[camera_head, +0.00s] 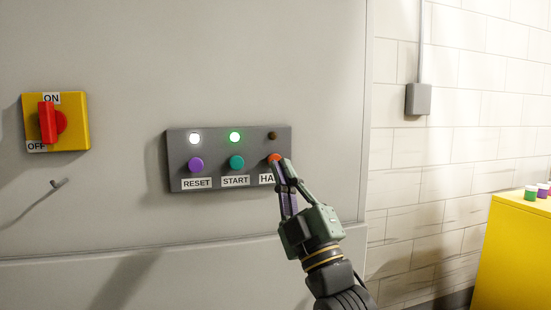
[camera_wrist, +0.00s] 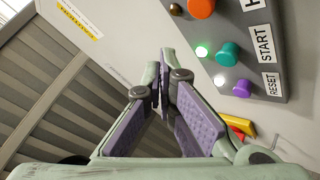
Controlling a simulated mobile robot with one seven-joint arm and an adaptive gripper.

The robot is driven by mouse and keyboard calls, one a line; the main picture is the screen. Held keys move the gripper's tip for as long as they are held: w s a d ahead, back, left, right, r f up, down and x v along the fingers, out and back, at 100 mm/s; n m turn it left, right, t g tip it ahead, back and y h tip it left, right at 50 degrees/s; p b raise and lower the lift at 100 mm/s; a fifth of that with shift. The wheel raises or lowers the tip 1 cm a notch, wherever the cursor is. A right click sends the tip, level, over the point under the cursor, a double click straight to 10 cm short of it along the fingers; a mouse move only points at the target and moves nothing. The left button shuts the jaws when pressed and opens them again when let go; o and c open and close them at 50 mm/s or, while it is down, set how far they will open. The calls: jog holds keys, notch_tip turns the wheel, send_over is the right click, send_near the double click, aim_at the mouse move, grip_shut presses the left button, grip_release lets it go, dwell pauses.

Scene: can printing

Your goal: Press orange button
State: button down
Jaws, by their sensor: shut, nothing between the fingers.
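The orange button (camera_head: 273,158) is at the right end of the grey control panel (camera_head: 216,172), above a label of which only "HA" shows. My gripper (camera_head: 282,166) is shut and empty, its tips at the lower right of the orange button and partly overlapping it in the head view. I cannot tell if they touch it. In the wrist view the orange button (camera_wrist: 201,7) is at the top edge, to the upper right of my gripper's closed tips (camera_wrist: 161,65). The small lamp above the orange button (camera_head: 273,135) is dark.
The panel also has a purple RESET button (camera_head: 195,165) and a teal START button (camera_head: 236,162), with a lit white lamp (camera_head: 194,138) and lit green lamp (camera_head: 235,137). A red switch (camera_head: 48,123) on a yellow plate is at left. A yellow cabinet (camera_head: 515,250) stands right.

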jog(key=shift+w+a+b, duration=0.1)
jog(key=shift+w+a, duration=0.15)
jog(key=shift+w, duration=0.5)
jog(key=shift+w+a+b, duration=0.15)
jog(key=shift+w+a, duration=0.1)
jog(key=shift+w, duration=0.55)
jog(key=shift+w+a+b, duration=0.1)
jog(key=shift+w+a, duration=0.15)
jog(key=shift+w, duration=0.5)
jog(key=shift+w, duration=0.1)
jog(key=shift+w+a+b, duration=0.1)
jog(key=shift+w+b, duration=0.2)
jog(key=shift+b, duration=0.05)
jog(key=shift+w+a+b, duration=0.3)
jog(key=shift+w, duration=0.5)
dwell(0.5)
jog(key=shift+s, duration=0.1)
jog(key=shift+s+d+b, duration=0.2)
jog(key=shift+s, duration=0.35)
jog(key=shift+s+d+b, duration=0.2)
jog(key=shift+s, duration=0.35)
jog(key=shift+s+d+b, duration=0.25)
jog(key=shift+s, duration=0.55)
jog(key=shift+s+d+b, duration=0.2)
jog(key=shift+s+d, duration=0.1)
jog(key=shift+s, duration=0.5)
jog(key=shift+s+d+b, duration=0.25)
jog(key=shift+s, duration=0.55)
